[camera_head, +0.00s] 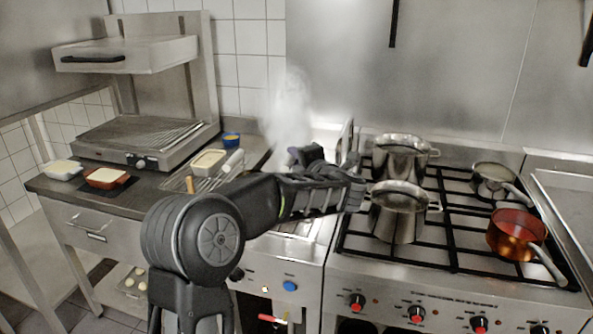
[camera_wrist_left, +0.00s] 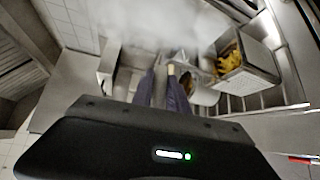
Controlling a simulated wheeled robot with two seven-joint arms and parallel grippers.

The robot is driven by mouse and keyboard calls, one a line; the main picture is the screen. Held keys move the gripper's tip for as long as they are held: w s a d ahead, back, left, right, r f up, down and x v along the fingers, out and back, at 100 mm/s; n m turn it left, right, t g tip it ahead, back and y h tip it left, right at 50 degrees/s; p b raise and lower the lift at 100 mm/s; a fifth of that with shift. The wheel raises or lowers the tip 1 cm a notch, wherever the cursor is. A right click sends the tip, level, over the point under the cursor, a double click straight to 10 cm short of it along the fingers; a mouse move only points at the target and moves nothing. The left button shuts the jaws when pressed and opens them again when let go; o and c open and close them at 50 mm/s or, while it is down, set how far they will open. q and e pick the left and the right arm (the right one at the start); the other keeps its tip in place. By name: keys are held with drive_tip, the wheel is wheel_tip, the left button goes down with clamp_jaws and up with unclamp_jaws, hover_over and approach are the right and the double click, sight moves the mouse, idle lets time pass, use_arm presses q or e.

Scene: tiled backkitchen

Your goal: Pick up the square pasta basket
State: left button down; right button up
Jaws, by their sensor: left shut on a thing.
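A square metal basket (camera_wrist_left: 252,80) with yellow pasta in it shows at the upper right of the left wrist view. My left gripper (camera_wrist_left: 166,82) has its two dark fingers closed around a pale, narrow handle, to the left of that basket. Metal parts beside the fingers are partly hidden, so I cannot tell clearly how the handle joins the basket. In the head view my left gripper (camera_head: 303,156) is over the steaming cooker, left of the stove, and my arm hides the basket. My right gripper is not in view.
Steam (camera_head: 290,110) rises behind my left gripper. A large pot (camera_head: 402,155), a second pot (camera_head: 398,215), a copper pan (camera_head: 515,235) and a steel saucepan (camera_head: 492,180) stand on the stove.

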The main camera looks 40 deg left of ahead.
use_arm(q)
wheel_tip(320, 180, up, 8)
drive_tip(key=shift+r, duration=0.2)
idle(0.7)
